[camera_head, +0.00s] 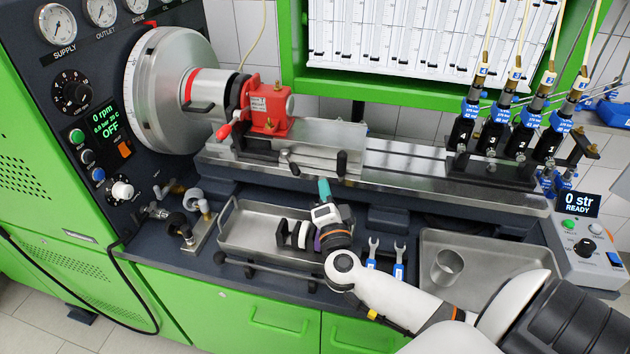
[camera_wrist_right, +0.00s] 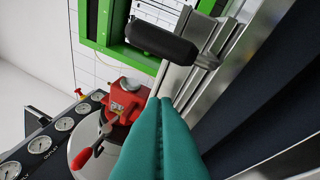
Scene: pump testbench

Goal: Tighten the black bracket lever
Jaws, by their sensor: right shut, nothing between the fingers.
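My right gripper (camera_head: 324,186) has teal fingers that are shut and empty. It sits just in front of the bench rail, below a short black lever (camera_head: 341,164) on the front of the metal bracket (camera_head: 325,134). In the right wrist view the closed fingertips (camera_wrist_right: 160,101) point toward the bracket, and a black lever handle (camera_wrist_right: 160,42) lies above them, apart from them in the picture. A second black lever (camera_head: 287,160) hangs to the left on the same bracket. My left gripper is not in view.
The red pump (camera_head: 270,112) with a red-tipped lever (camera_head: 224,131) sits left of the bracket. A metal tray (camera_head: 232,238) with parts lies below the rail. Another tray (camera_head: 510,254) holds a metal cup (camera_head: 446,267). Several black injectors (camera_head: 461,134) stand at right.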

